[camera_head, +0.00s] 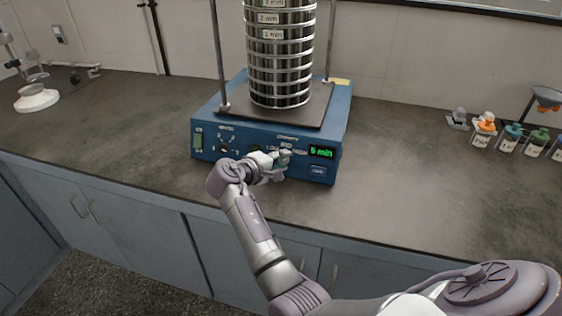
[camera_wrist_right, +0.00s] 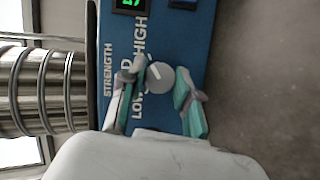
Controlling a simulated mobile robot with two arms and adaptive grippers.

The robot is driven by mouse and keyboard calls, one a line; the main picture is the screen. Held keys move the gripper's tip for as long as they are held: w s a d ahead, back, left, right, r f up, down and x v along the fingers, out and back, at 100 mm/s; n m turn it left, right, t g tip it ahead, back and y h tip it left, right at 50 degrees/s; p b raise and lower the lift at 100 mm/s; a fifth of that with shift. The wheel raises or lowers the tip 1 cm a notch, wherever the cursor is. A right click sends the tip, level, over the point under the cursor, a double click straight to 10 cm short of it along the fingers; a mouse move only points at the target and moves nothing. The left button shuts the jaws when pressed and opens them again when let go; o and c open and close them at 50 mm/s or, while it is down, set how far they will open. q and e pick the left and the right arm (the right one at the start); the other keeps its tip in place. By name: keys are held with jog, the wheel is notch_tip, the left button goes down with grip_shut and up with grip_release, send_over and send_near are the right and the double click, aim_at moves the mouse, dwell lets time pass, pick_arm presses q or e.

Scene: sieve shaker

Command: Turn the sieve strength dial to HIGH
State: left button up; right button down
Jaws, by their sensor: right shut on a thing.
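The blue sieve shaker (camera_head: 225,116) stands on the counter with a stack of metal sieves (camera_head: 280,60) on it. My right gripper (camera_head: 283,158) is at its front panel and mostly hides the strength dial in the head view. In the right wrist view my right gripper (camera_wrist_right: 160,92) has its teal-padded fingers on either side of the round grey strength dial (camera_wrist_right: 160,80), shut on it. A pale mark on the dial leans toward the upper left, between MED and HIGH as far as I can tell. The word HIGH shows clearly; MED and LOW are partly covered. My left gripper is not in view.
The green display (camera_head: 321,153) reads 5 min, right of my gripper. A second knob (camera_head: 225,145) is on the panel's left. Several small bottles (camera_head: 512,136) stand at the counter's right.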

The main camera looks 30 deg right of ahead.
jog(key=shift+m+y, duration=0.3)
jog(key=shift+m, duration=0.3)
jog(key=c, duration=0.8)
grip_release()
